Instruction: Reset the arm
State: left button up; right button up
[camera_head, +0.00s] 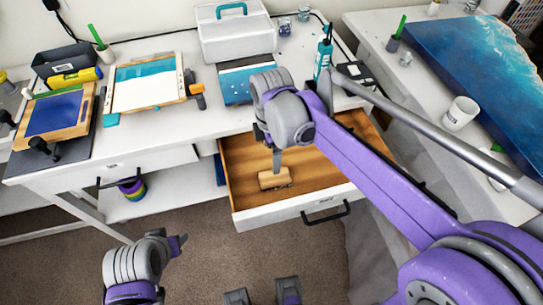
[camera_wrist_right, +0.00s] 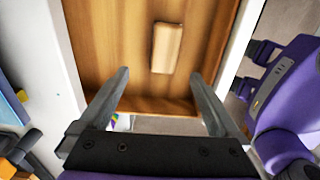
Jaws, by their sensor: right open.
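My right arm reaches in from the right in the head view. My right gripper (camera_head: 277,160) points down into the open wooden drawer (camera_head: 240,165), partly hidden by its own wrist. In the right wrist view the two fingers of this gripper (camera_wrist_right: 160,98) are wide apart with nothing between them. A light wooden block (camera_head: 275,179) lies on the drawer floor by the fingertip in the head view. In the wrist view the block (camera_wrist_right: 167,47) lies beyond the fingers, apart from them.
The white desk (camera_head: 215,118) holds a screen frame (camera_head: 147,83), a blue panel in a wooden frame (camera_head: 58,112), a white toolbox (camera_head: 235,38) and a teal bottle (camera_head: 323,55). At right, a table bears a blue resin slab (camera_head: 480,65) and a white cup (camera_head: 460,113).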

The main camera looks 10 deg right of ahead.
dwell(0.5)
jog(key=s+d+m+t+p, duration=0.1)
jog(key=s+d+m, duration=0.1)
jog(key=s+m, duration=0.2)
jog(key=s+d+m+t+p, duration=0.1)
jog(key=s+d+m+t, duration=0.1)
jog(key=s+m, duration=0.3)
jog(key=s+d+m+t+p, duration=0.1)
jog(key=s+d+m+t, duration=0.1)
jog(key=s+m, duration=0.3)
jog(key=shift+d+f+m+p, duration=0.2)
jog(key=shift+d+m, duration=0.15)
jog(key=shift+m, duration=0.75)
jog(key=shift+d+f+m+p, duration=0.2)
jog(key=shift+d+m, duration=0.1)
jog(key=shift+m, duration=0.8)
jog(key=shift+a, duration=0.1)
